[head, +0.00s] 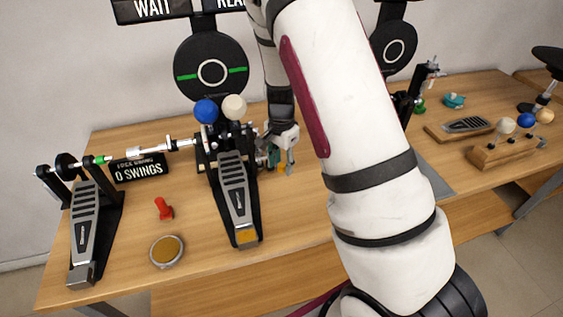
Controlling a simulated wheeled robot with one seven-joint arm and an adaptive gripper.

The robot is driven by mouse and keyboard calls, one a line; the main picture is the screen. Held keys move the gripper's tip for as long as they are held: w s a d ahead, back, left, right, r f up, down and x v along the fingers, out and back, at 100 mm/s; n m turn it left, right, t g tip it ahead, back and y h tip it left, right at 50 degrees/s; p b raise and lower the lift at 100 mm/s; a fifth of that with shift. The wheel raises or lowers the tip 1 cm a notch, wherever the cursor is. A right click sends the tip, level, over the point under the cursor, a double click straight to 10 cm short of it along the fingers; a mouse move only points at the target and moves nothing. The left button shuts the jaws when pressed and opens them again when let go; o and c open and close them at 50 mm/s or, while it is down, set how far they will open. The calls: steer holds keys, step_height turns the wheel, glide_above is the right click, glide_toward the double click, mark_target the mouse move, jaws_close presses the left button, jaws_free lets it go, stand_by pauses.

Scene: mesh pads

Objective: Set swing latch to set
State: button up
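My gripper (279,158) points down just right of the middle pedal machine, close to its upright frame. Small teal and yellow parts (273,159) show between and behind its fingers; they may belong to the swing latch, but I cannot tell. The picture is too small to show whether the fingers touch or hold anything. The middle pedal (235,190) has a grey footboard, with a blue ball (206,111) and a cream ball (234,107) above it. A sign (139,171) beside it reads "0 SWINGS", its upper line reading roughly "FREE SWING".
A second pedal (84,220) stands at left, joined to the middle one by a shaft (165,147). My arm hides the table's middle. A wooden block with balls (505,150) stands at right.

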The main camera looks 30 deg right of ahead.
mark_target(281, 165)
step_height(281, 165, up, 12)
stand_by(0.6)
stand_by(0.4)
steer(key=s+a+r+n+t+y, duration=0.1)
steer(key=s+a+r+n, duration=0.2)
steer(key=s+r, duration=0.3)
steer(key=s+a+r+n+t, duration=0.1)
steer(key=s+a+r+n, duration=0.2)
steer(key=r, duration=0.4)
steer(key=s+a+r+n+t, duration=0.1)
steer(key=s+r+n, duration=0.1)
steer(key=s, duration=0.3)
steer(key=s+a+r+n+t, duration=0.1)
steer(key=s+r+n, duration=0.1)
steer(key=s, duration=0.3)
steer(key=s+a+r+n+t+h, duration=0.1)
steer(key=s+r+n, duration=0.1)
steer(key=s+n, duration=0.2)
steer(key=shift+s+a+n+t, duration=0.2)
steer(key=shift+s+n+t, duration=0.1)
steer(key=shift+s, duration=0.2)
